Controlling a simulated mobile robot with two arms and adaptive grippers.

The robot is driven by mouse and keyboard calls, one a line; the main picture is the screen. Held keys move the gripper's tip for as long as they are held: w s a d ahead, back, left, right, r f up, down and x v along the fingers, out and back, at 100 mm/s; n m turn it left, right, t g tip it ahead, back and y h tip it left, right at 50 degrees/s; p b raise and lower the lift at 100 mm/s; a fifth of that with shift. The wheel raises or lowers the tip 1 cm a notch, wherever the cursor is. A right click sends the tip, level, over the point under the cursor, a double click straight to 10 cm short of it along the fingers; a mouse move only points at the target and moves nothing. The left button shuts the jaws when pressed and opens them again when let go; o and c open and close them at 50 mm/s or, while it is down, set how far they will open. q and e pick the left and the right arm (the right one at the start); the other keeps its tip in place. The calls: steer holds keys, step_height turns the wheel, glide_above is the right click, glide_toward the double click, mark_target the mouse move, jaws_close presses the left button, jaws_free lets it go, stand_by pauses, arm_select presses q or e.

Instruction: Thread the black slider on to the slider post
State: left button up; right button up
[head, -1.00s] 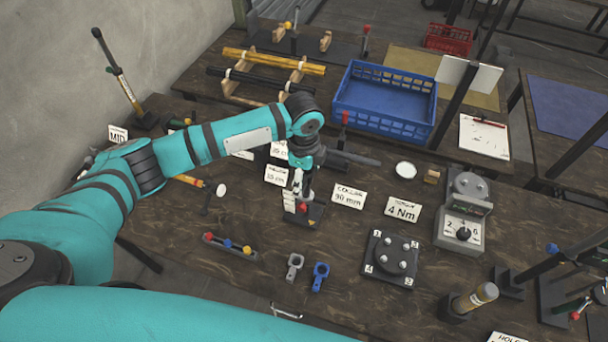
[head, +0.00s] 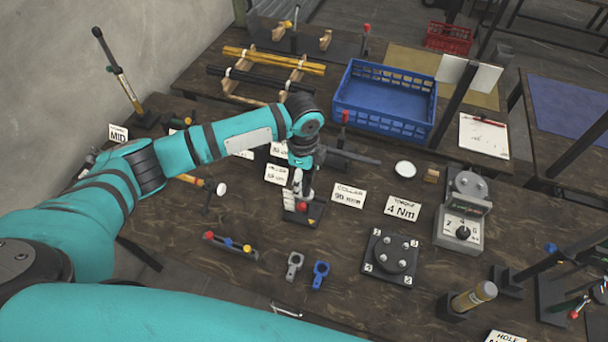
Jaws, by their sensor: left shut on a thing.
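My left gripper (head: 300,192) points down at the middle of the table, over a small black base plate (head: 301,217). It is shut on a small dark part, which I take to be the black slider; the fingers hide most of it. A red knob (head: 303,206) shows just under the fingertips. The slider post seems to stand on this plate, but the gripper covers it, so I cannot tell whether the slider is around it or above it. My right gripper is not in view.
A grey bracket (head: 294,264) and a blue bracket (head: 320,274) lie in front. To the right are a four-post plate (head: 390,257), a torque box (head: 461,228) and cards, including the collar card (head: 348,195). A blue crate (head: 385,118) stands behind.

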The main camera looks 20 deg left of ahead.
mark_target(304, 184)
arm_select(q)
steer(key=shift+f+b, duration=2)
steer(key=shift+f, duration=2)
steer(key=shift+r, duration=0.1)
steer(key=shift+r+p, duration=1.3)
steer(key=shift+p, duration=0.15)
steer(key=shift+r+p, duration=0.6)
steer(key=shift+r, duration=1.75)
steer(key=shift+f+b, duration=0.7)
steer(key=shift+f, duration=0.8)
